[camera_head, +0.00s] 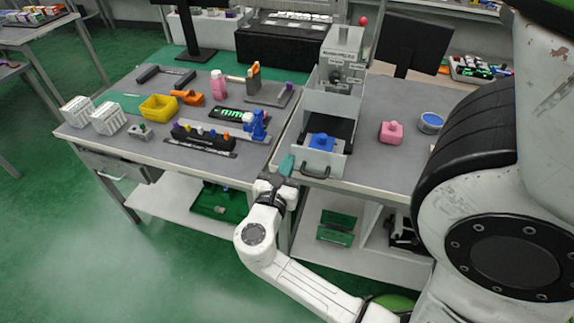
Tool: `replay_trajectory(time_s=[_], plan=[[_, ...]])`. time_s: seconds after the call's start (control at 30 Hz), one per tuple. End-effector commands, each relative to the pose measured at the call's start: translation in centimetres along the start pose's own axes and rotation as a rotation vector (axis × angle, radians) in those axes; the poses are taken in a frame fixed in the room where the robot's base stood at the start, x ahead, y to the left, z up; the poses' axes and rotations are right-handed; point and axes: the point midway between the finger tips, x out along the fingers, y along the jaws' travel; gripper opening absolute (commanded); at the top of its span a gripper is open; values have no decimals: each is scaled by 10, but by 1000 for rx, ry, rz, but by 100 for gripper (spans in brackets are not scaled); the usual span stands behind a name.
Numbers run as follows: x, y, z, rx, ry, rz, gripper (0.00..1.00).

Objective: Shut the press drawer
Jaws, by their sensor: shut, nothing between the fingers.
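The press (342,75) stands on the grey workbench right of the middle, a tall grey frame with labels. Its drawer (320,163) sticks out at the bottom toward my side, open, with a dark handle (315,174) on its front. A blue part (321,141) sits in the drawer. My gripper (287,165) is shut and empty, just left of the drawer front at the bench's front edge. A teal piece shows at its tip. I cannot tell whether the gripper touches the drawer.
Left on the bench are a yellow bin (158,108), white racks (93,116), a dark strip with knobs (204,137) and a blue lever fixture (256,126). Right of the press are a pink block (391,132) and a blue-topped round container (431,122). Green floor is free at the left front.

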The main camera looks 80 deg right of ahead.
Motion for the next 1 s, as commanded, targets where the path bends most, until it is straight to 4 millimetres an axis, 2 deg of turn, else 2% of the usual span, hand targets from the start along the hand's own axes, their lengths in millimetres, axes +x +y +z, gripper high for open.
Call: replay_trajectory(time_s=[0.17,0.4,0.5,0.67,1.0], plan=[[39,0,4,0,-2,-5,0],[106,0,1,3,-1,-5,0],[124,1,0,2,0,-3,0],[135,0,0,2,1,-1,0],[137,-1,0,5,2,-3,0]])
